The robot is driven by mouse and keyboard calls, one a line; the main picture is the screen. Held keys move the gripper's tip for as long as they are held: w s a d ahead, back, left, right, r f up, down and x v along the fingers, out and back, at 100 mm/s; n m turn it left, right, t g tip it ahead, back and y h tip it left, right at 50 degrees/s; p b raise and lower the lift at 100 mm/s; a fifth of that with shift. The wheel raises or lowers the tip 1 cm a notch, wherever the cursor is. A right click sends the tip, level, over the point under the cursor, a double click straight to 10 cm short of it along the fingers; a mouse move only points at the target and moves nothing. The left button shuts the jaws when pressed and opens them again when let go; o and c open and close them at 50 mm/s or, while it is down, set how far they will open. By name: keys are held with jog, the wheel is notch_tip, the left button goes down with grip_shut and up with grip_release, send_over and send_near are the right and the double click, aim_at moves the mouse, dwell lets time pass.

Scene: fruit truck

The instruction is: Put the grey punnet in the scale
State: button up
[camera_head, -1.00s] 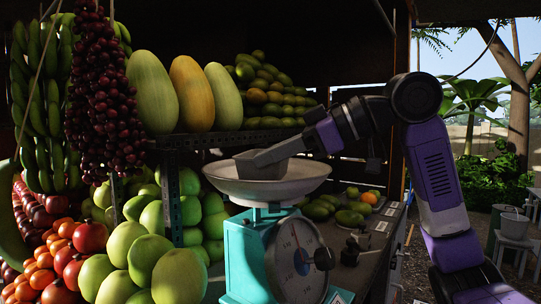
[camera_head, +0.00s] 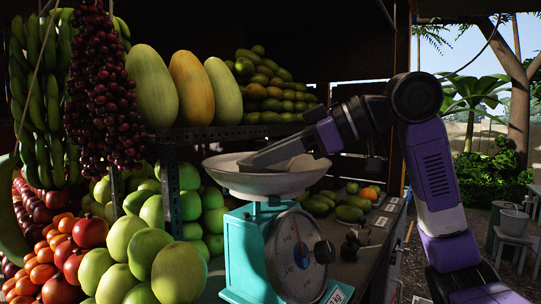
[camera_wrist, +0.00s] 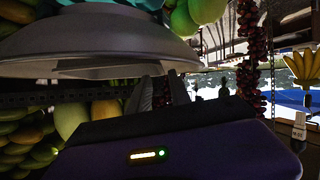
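The scale has a turquoise body (camera_head: 245,250), a round dial (camera_head: 298,255) and a wide pale pan (camera_head: 235,181) on top. My gripper (camera_head: 250,162) reaches in from the right, low over the pan, its tips near the left rim. A small grey shape, which looks like the grey punnet (camera_head: 303,163), shows in the pan below and right of my fingers, mostly hidden by the rim and gripper. In the wrist view my two fingers (camera_wrist: 162,92) stand apart with nothing visible between them. The pan's underside (camera_wrist: 95,45) fills the upper left there; the punnet does not show.
Green apples (camera_head: 135,250) and red fruit crowd the left. Large melons (camera_head: 190,88) stand on the shelf behind the pan. Dark grapes (camera_head: 103,95) hang at the left. Mangoes (camera_head: 350,213) lie on the counter behind and right of the scale.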

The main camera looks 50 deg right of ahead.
jog(key=shift+r, duration=0.15)
jog(key=shift+r+p, duration=0.3)
jog(key=shift+r, duration=0.1)
jog(key=shift+s+d+r, duration=0.1)
jog(key=shift+s+r, duration=0.1)
jog(key=shift+r, duration=0.05)
jog(key=b+v, duration=0.1)
jog(key=v, duration=1)
jog(key=shift+s, duration=0.25)
